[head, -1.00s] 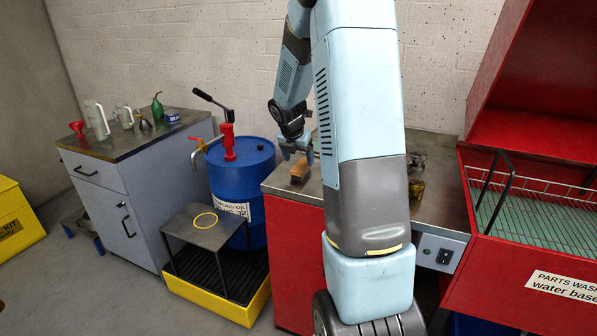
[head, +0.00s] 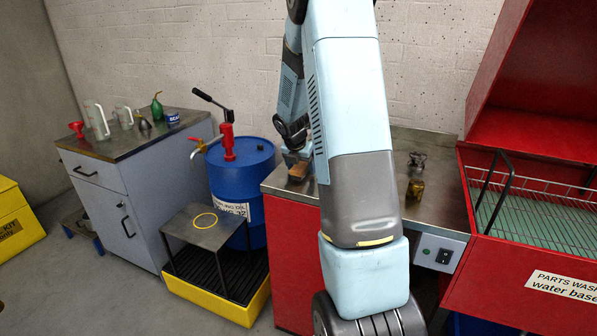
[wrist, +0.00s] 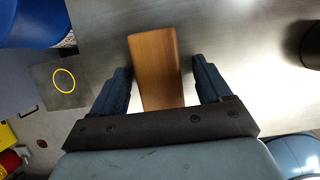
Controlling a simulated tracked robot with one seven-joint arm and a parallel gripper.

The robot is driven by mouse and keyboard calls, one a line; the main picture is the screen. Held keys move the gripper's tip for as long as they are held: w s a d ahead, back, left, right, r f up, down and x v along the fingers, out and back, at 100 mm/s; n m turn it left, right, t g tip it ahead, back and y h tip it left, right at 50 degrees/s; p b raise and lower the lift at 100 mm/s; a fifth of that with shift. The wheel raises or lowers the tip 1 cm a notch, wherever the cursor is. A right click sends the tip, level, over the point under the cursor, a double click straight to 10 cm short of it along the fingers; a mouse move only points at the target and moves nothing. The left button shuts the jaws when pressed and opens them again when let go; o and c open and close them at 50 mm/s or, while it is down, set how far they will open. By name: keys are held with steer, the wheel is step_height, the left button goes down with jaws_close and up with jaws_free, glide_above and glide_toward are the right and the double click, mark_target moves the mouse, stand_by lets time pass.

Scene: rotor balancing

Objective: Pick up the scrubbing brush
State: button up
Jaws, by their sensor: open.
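The scrubbing brush (wrist: 155,62) shows in the wrist view as a wooden block on the steel bench top (wrist: 220,40). My gripper (wrist: 161,75) is open, with one dark finger on each side of the block and a visible gap on both sides. The near end of the block is hidden behind the gripper's body. In the head view the brush (head: 298,171) lies near the left end of the bench, partly covered by my gripper (head: 297,156). Its bristles cannot be made out.
A small brass-coloured jar (head: 416,188) and a small metal part (head: 417,160) stand on the bench to the right of my arm. A blue oil drum (head: 240,180) with a red pump stands left of the bench. The red parts washer (head: 530,165) is at the right.

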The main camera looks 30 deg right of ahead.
mark_target(304, 163)
steer(key=shift+f, duration=0.1)
steer(key=shift+c, duration=0.2)
steer(key=c, duration=1.1)
steer(key=shift+o, duration=0.2)
steer(key=shift+r, duration=0.65)
steer(key=r, duration=0.2)
steer(key=shift+s+d+r, duration=0.1)
steer(key=shift+s+r, duration=0.1)
steer(key=shift+r, duration=0.15)
steer(key=s+d+r, duration=0.3)
steer(key=s+r, duration=0.6)
steer(key=s, duration=0.4)
steer(key=shift+d+r, duration=0.15)
steer(key=shift+d, duration=0.05)
steer(key=shift+s, duration=0.1)
